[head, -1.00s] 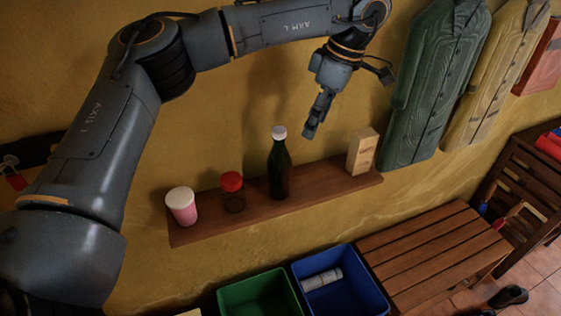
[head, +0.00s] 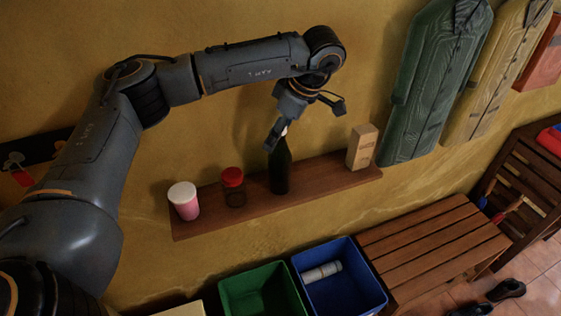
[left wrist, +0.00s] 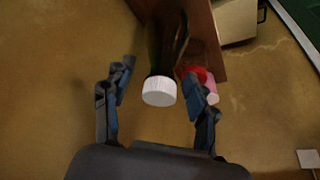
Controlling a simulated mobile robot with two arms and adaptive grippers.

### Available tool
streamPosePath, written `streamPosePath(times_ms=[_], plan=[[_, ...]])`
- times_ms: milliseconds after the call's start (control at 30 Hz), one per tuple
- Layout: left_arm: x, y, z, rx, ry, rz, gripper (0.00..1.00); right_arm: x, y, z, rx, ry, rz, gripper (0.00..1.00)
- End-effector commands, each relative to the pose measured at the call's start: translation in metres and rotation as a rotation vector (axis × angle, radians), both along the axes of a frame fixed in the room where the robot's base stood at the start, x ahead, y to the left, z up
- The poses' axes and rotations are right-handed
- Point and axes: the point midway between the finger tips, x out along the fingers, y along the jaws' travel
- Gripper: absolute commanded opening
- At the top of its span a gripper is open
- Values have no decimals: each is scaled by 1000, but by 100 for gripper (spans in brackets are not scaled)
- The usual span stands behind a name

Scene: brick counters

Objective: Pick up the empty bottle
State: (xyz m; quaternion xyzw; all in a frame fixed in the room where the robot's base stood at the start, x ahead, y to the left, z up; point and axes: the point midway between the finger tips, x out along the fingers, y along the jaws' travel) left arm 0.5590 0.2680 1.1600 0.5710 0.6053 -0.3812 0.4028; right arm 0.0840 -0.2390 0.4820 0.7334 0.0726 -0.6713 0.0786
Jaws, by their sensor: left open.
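The bottle (head: 280,170) is dark green with a white cap and stands upright on a wooden wall shelf (head: 325,181). I cannot tell from its dark glass whether it is empty. My left gripper (head: 271,142) is at the bottle's top and partly hides the cap in the head view. In the left wrist view the white cap (left wrist: 159,91) lies between the two open fingers (left wrist: 160,100), with no finger seen closed on it. My right gripper is not in view.
On the shelf, a red-lidded jar (head: 234,188) and a pink cup (head: 185,201) stand left of the bottle, and a tan carton (head: 361,147) stands right. Below are a green bin (head: 232,283), a blue bin (head: 372,281) and a slatted bench (head: 432,245).

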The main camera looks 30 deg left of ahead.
Motion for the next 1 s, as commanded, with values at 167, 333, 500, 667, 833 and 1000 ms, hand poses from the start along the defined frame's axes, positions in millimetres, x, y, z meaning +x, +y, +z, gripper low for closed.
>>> streamPosePath(times_ms=[167,333,500,667,833,1000], plan=[[-1,8,-16,1,0,1,57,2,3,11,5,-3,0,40],[0,9,-20,0,-2,-1,57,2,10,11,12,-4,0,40],[0,9,-20,0,-2,-1,41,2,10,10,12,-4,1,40],[0,9,-20,0,-2,-1,8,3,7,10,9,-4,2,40],[-1,9,-20,1,-1,0,0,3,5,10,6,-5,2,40],[0,9,-19,0,-2,-1,0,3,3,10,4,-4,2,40]])
